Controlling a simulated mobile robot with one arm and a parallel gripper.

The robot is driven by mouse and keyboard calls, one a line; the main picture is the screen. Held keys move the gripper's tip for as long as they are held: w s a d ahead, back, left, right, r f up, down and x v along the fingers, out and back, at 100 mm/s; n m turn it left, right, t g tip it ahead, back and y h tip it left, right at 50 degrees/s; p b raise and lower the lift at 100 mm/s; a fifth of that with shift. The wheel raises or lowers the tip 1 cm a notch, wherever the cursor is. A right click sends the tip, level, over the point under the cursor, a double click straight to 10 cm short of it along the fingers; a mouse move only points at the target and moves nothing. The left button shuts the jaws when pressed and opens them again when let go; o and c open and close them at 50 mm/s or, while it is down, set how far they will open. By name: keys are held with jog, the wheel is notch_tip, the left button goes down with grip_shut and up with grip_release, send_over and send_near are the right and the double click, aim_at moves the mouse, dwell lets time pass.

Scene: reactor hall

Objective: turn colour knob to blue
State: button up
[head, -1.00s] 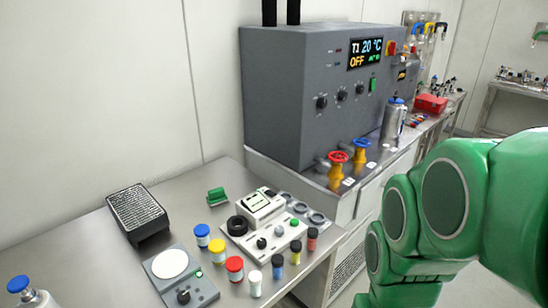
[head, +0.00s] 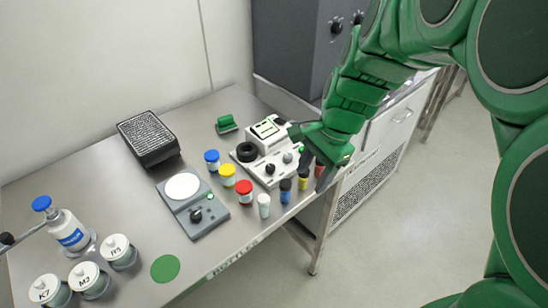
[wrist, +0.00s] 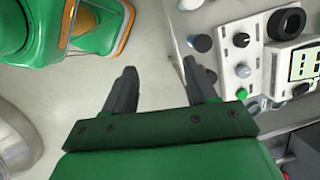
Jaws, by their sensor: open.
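A white instrument (head: 283,172) with a black ring and small knobs stands at the right end of the steel table. Its black knob (head: 270,169) and grey knob (head: 288,158) face up; I cannot tell which is the colour knob. In the wrist view the black knob (wrist: 241,40), grey knob (wrist: 243,71) and a green button (wrist: 242,93) lie right of my gripper. My gripper (wrist: 160,68) is open and empty, its fingers apart. In the head view my gripper (head: 311,155) is by the instrument's right end, partly hiding it, near the capped vials.
A bottle (head: 68,232) and lidded jars are at far left. Floor is free at right.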

aim_at(271, 166)
jog(key=w+a+f+m+y, duration=0.1)
jog(key=w+a+f+m, duration=0.2)
jog(key=w, duration=0.4)
jog(key=w+a+f+m+y, duration=0.1)
jog(key=w+a+m, duration=0.35)
jog(key=w, duration=0.25)
jog(key=shift+t, duration=0.4)
jog(key=shift+d+f+x, duration=0.1)
jog(key=shift+d+x, duration=0.05)
jog(key=shift+x, duration=1.2)
jog(key=shift+d+f+x, duration=0.1)
jog(key=shift+d+x, duration=0.05)
jog(key=shift+x, duration=1.15)
jog(key=shift+d+x, duration=0.15)
jog(key=shift+x, duration=1.2)
grip_shut()
